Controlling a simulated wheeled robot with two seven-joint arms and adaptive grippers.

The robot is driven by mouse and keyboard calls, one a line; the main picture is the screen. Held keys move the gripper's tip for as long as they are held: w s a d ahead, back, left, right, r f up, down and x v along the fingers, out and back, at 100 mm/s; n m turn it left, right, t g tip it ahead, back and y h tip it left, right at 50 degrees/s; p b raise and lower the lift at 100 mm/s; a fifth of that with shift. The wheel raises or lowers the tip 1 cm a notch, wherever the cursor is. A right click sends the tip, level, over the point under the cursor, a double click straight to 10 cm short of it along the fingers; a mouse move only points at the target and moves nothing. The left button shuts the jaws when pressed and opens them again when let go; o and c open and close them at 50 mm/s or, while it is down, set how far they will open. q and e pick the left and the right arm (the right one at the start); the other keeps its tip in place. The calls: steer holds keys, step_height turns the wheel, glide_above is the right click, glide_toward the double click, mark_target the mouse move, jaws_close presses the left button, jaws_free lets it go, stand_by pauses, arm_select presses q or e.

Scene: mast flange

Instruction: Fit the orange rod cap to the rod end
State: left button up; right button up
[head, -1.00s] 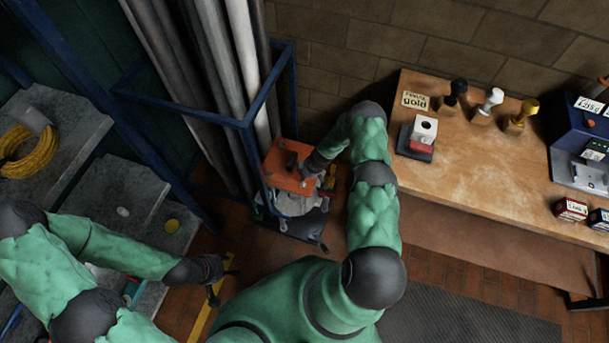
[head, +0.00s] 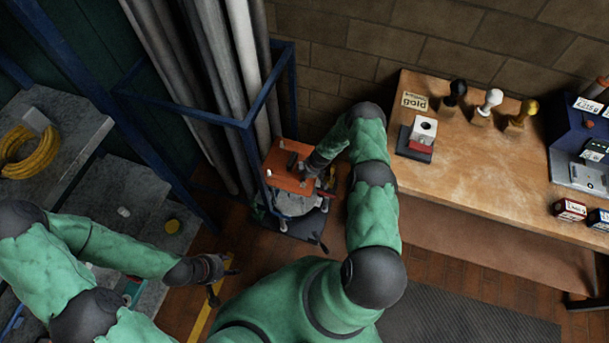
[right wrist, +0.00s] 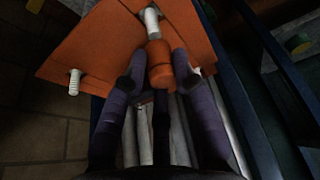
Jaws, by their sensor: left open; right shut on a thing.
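The orange rod cap (right wrist: 158,65) is between the two purple fingers of my right gripper (right wrist: 152,84), which is shut on it. In the right wrist view, a white threaded rod end (right wrist: 151,20) stands by the orange plate and lines up with the cap. The two meet in the picture; I cannot tell how far the cap is on. The orange plate (head: 290,182) lies at the foot of the pole rack in the head view, with my right gripper (head: 312,172) at its right side. My left gripper (head: 214,284) is open and empty, low at the left.
A second white threaded stud (right wrist: 74,82) shows on the plate's left part. A blue frame (head: 246,124) with tall grey poles (head: 210,90) stands close behind the plate. Grey steps (head: 125,185) are at left, a wooden bench (head: 450,170) at right.

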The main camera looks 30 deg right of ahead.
steer(key=shift+f+b, duration=1.75)
steer(key=shift+f, duration=0.35)
steer(key=o, duration=1)
steer(key=v, duration=1.2)
steer(key=shift+a, duration=0.1)
